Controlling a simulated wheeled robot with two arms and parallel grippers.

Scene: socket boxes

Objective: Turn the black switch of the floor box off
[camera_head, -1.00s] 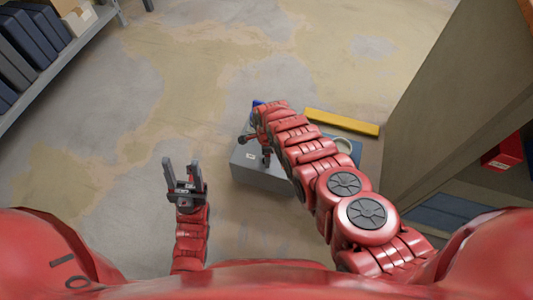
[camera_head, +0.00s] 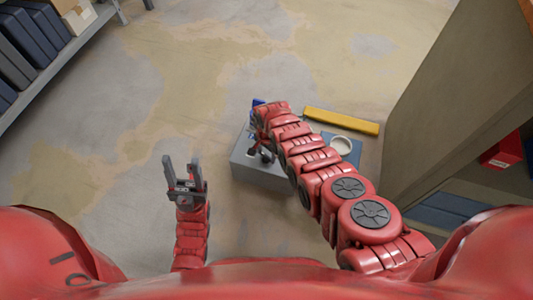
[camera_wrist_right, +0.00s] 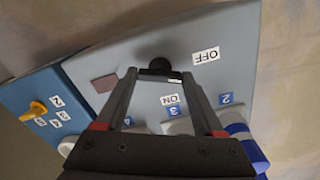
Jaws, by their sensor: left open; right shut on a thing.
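The grey floor box (camera_head: 258,175) stands on the floor under my right arm; its top fills much of the right wrist view (camera_wrist_right: 225,45). The black switch (camera_wrist_right: 158,66) is on that top, near white OFF and ON labels. My right gripper (camera_wrist_right: 159,73) is shut on the black switch, its fingertips on either side of it. In the head view my right gripper (camera_head: 264,152) is low over the box, and the arm hides part of the top. My left gripper (camera_head: 185,170) is open and empty, left of the box.
A blue panel (camera_wrist_right: 35,100) with an orange knob (camera_wrist_right: 38,109) adjoins the box. A yellow bar (camera_head: 341,121) and white ring (camera_head: 341,144) lie right. Shelves stand at both sides; the left floor is clear.

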